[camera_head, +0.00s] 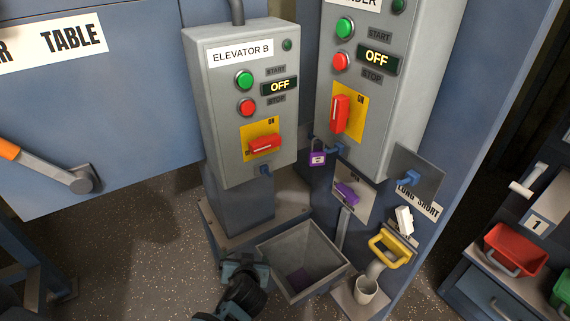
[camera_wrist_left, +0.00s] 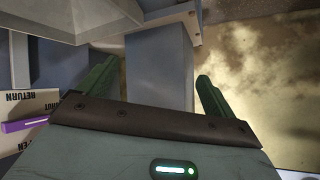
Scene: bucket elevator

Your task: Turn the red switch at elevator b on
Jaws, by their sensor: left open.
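The red switch (camera_head: 264,145) of elevator B is a red handle lying nearly horizontal on a yellow plate (camera_head: 249,130). ON is printed at the top of that plate. The grey elevator B box (camera_head: 220,95) carries a green start button (camera_head: 244,80), a red stop button (camera_head: 247,107) and a display (camera_head: 279,87) reading OFF. My left gripper (camera_wrist_left: 159,69) is open and empty in the left wrist view, with a blue-grey post behind its fingers. The red switch is not recognisable in that view. Dark parts of my arm show low in the head view, below the box. My right gripper is not visible.
A second grey box (camera_head: 376,110) stands to the right, with its red switch (camera_head: 339,114) upright and display OFF. A purple padlock (camera_head: 318,153) hangs beside it. An open grey bucket-like hopper (camera_head: 303,260) stands below. A blue table-labelled panel (camera_head: 110,110) fills the left.

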